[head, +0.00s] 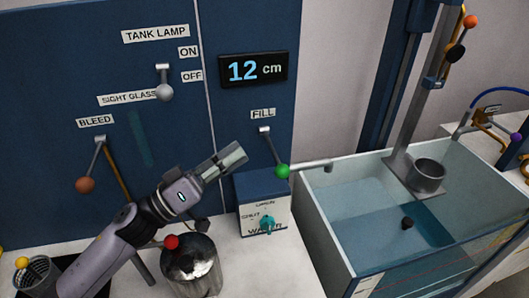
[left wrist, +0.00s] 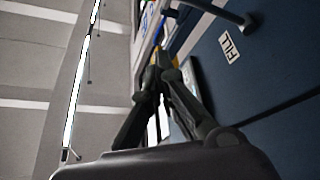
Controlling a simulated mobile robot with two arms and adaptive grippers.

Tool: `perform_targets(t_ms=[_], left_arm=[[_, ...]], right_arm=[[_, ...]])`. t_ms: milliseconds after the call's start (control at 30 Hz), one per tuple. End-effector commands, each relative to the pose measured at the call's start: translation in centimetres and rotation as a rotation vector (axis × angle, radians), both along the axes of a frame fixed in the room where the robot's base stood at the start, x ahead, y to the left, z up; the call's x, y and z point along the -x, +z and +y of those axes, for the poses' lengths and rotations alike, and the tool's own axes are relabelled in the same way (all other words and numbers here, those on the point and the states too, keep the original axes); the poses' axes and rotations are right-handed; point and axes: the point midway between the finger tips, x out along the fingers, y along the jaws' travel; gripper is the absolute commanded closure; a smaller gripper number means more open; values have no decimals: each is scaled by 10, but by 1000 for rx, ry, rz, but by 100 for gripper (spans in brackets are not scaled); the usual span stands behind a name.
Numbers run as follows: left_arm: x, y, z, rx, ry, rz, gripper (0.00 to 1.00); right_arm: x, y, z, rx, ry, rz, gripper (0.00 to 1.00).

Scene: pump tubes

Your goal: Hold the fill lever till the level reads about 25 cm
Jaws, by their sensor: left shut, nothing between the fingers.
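The fill lever is a grey rod hanging under the FILL label (head: 263,114), with a green ball (head: 282,171) at its lower end. The level display (head: 253,69) reads 12 cm. My left gripper (head: 236,157) is shut and empty, a little left of the lever and apart from it in the head view. In the left wrist view its fingers (left wrist: 162,60) meet at the tips, and part of a grey rod (left wrist: 222,12) shows near the FILL label. The tank (head: 320,232) at the right holds bluish water. My right gripper is not in view.
A box (head: 262,190) with a teal valve handle stands below the lever, beside the spout (head: 315,167). The tank lamp lever (head: 164,92) and bleed lever (head: 86,185) are on the panel at left.

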Motion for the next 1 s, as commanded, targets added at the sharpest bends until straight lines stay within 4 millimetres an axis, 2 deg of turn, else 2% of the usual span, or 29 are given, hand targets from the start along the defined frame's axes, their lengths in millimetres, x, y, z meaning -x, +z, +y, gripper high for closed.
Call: perform_targets(t_ms=[33,333,400,600,1000], left_arm=[[-6,11,-10,4,-1,-3,100],[-34,29,-55,3,-2,0,100],[-27,12,-56,4,0,6,100],[-16,-5,-61,4,-1,3,100],[-13,-10,-62,1,0,1,100]], right_arm=[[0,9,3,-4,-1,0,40],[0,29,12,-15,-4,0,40],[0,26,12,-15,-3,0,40],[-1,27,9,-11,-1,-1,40],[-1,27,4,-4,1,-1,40]])
